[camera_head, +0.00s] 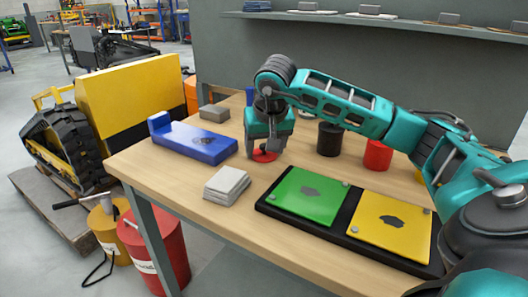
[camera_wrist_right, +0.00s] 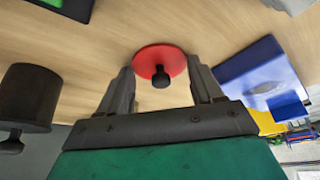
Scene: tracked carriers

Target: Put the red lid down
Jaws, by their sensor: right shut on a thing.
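The red lid (camera_head: 265,156) is a flat disc low over the wooden table (camera_head: 185,186), right of the blue block. My right gripper (camera_head: 268,147) points down at it and is shut on it. In the right wrist view the red lid (camera_wrist_right: 150,58), with its black knob (camera_wrist_right: 161,77), sits between the two fingers. I cannot tell whether the lid touches the table. My left gripper is not in view.
Near the lid are a blue block (camera_head: 195,141), a stack of white pads (camera_head: 227,184), a black canister (camera_head: 329,140) and a red canister (camera_head: 377,156). A black tray (camera_head: 330,236) holds green and yellow plates in front.

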